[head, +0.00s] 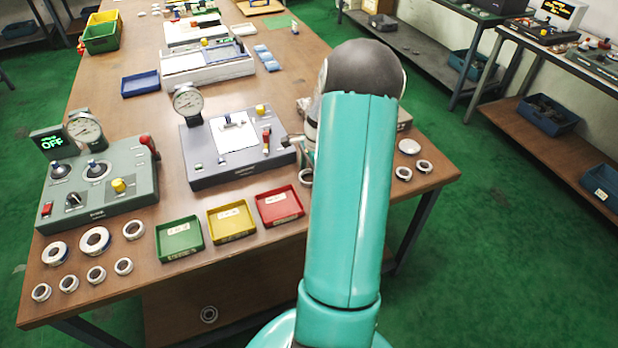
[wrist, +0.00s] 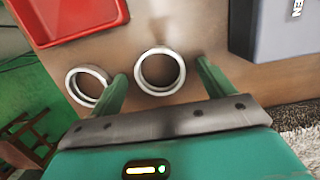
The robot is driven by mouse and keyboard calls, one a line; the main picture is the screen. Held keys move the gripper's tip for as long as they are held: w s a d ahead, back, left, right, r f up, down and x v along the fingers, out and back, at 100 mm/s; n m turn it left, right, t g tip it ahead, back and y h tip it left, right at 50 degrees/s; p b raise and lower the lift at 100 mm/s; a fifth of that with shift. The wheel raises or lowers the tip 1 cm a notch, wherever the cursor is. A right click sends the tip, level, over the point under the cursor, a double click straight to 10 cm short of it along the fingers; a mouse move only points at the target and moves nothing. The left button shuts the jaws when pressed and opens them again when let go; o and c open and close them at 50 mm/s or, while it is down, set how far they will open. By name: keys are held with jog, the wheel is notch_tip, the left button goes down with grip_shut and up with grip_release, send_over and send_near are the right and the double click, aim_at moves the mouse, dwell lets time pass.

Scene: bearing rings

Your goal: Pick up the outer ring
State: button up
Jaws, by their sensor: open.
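In the wrist view, a pale metal ring (wrist: 139,73) lies flat on the brown table between the two fingers of my gripper (wrist: 161,71). The fingers are open and apart, one on each side of it, and they do not appear to touch it. A second similar ring (wrist: 72,84) lies to the left, just outside the left finger and partly behind it. I cannot tell from looks which of the two is the outer ring. In the head view my own arm hides most of the gripper and the table beneath it.
A red tray (wrist: 68,22) is at the upper left in the wrist view; a grey box (wrist: 270,50) is at the upper right. In the head view, green (head: 180,238), yellow (head: 232,220) and red (head: 279,206) trays line the front, with several rings (head: 95,252) at left.

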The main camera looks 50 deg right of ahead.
jog(key=c, duration=1.1)
jog(key=shift+r, duration=0.1)
